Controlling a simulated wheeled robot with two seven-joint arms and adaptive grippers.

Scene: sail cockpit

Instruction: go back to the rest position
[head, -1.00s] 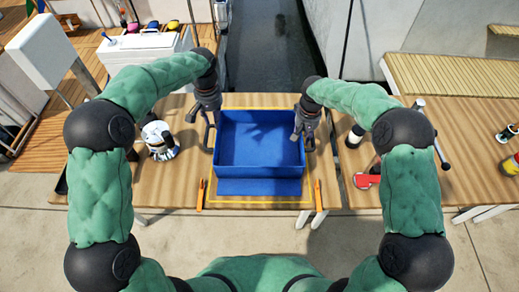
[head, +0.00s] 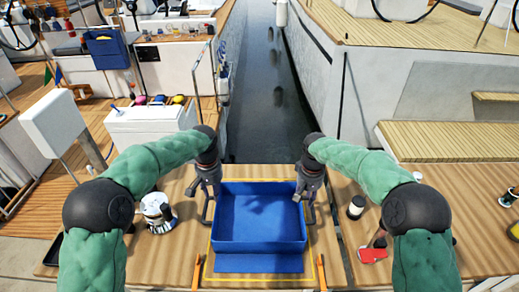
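My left gripper (head: 208,213) hangs just left of the blue open bin (head: 260,262), fingers spread and nothing between them. My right gripper (head: 308,208) points down at the bin's right edge, its fingers apart, with nothing seen in it. The bin stands on the wooden table inside a yellow outline, and its visible inside looks empty. Both arms are bent in a near mirror pose. I cannot tell whether the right fingers touch the bin's wall.
A silver-and-white winch-like object (head: 157,212) stands left of the bin. A dark cylinder with a white band (head: 355,207) and a red-based item (head: 372,255) sit on the right table. Orange clips (head: 197,271) flank the bin. Water lies behind.

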